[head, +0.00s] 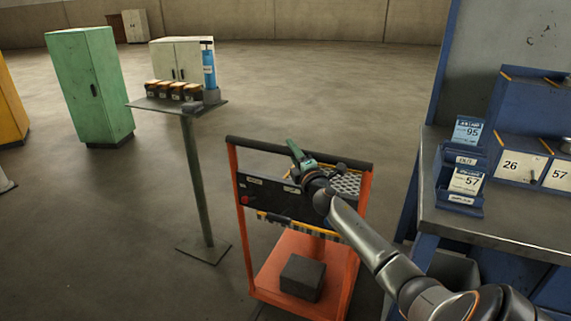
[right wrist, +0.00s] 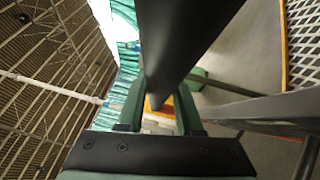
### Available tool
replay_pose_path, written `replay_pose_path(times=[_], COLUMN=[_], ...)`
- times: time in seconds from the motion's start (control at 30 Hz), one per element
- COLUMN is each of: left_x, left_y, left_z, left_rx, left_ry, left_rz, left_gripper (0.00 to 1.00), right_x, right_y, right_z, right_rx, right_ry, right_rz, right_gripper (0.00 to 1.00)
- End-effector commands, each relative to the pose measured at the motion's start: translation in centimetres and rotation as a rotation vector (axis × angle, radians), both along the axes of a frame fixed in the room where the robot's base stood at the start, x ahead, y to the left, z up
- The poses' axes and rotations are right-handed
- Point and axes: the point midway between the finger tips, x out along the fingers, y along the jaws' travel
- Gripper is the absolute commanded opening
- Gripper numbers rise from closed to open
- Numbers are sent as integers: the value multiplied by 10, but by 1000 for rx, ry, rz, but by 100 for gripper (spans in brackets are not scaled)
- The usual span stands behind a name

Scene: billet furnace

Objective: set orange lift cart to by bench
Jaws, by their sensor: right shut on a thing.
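The orange lift cart (head: 268,277) stands on the floor in the middle of the head view. It has orange uprights, a dark top bar (head: 258,145), a dark panel with a red button and a low orange deck. My right gripper (head: 296,151) is at the top bar with its green fingers and is shut on it. In the right wrist view the dark bar (right wrist: 185,35) passes between the fingers. The bench (head: 500,226) stands to the right of the cart, with a gap of floor between them. My arm hides part of the cart's right side. My left gripper is not in view.
A dark block (head: 302,278) sits on the cart's deck. A pedestal stand (head: 196,190) with several small boxes and a blue bottle (head: 209,68) is close on the cart's left. A green cabinet (head: 88,85) stands farther back. Blue bins (head: 522,160) sit on the bench. The floor behind is open.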

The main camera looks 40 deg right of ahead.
Motion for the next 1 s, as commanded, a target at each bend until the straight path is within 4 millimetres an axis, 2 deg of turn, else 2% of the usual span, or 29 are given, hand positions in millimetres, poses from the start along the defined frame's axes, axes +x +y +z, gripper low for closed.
replay_pose_path(times=[0.03,0.6,0.63,0.87,1.0], left_x=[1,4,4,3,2], left_y=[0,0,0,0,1], left_z=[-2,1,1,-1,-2], left_rx=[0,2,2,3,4], left_ry=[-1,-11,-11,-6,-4], left_rz=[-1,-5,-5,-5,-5], left_gripper=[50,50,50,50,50], right_x=[1,5,5,5,5], right_y=[2,-1,-1,-1,-2], right_z=[-9,-10,-10,-8,-7], right_rx=[4,4,4,2,1], right_ry=[11,15,15,12,10], right_rz=[10,17,17,15,14], right_gripper=[0,0,36,62,64])
